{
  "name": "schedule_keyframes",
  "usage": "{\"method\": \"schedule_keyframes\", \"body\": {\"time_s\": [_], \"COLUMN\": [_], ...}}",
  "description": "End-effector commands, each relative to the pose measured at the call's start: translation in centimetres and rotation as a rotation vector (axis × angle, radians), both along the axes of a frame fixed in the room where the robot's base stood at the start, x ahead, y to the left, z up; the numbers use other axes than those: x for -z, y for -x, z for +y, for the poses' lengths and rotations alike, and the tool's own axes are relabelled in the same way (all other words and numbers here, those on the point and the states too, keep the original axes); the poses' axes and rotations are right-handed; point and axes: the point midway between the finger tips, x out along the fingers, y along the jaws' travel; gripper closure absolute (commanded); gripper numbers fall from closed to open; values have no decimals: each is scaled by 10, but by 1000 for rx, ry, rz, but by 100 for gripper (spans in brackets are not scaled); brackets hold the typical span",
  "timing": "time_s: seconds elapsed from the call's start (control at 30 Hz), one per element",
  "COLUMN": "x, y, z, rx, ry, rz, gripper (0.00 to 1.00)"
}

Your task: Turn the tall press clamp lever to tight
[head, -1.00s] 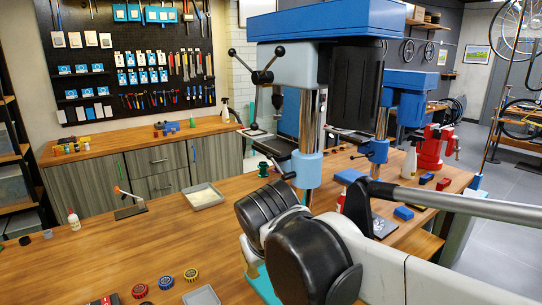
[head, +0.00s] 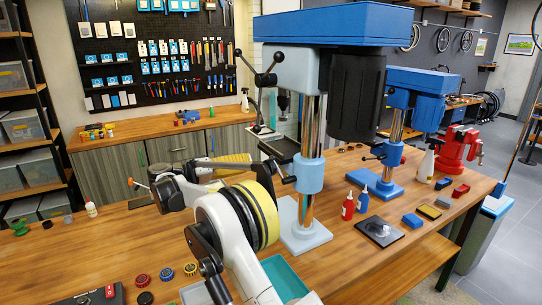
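The tall press (head: 345,24) stands on the bench at centre, with a blue head and shiny column. A light-blue collar (head: 309,176) surrounds its column. The small black clamp lever (head: 283,177) sticks out from the collar's left side, angled up to the left with a knob on its end. Its tightness cannot be told from here. My white arm, with black and yellow joint rings, is folded in front and left of the press. I cannot clearly make out my gripper's fingers among the arm parts. No contact with the lever is visible.
A shorter blue press (head: 418,82) and a red vise (head: 458,148) stand at right. A teal tray (head: 287,279) lies in front. The left bench has open wood.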

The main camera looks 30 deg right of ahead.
Motion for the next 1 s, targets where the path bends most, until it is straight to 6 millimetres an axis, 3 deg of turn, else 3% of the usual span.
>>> {"method": "schedule_keyframes", "body": {"time_s": [0.17,0.7,1.0], "x": [4,5,4], "y": [-4,-2,-1], "z": [1,-90,-103], "rx": [20,19,19], "ry": [46,45,44], "rz": [-30,-28,-28], "gripper": [57,57,57]}}
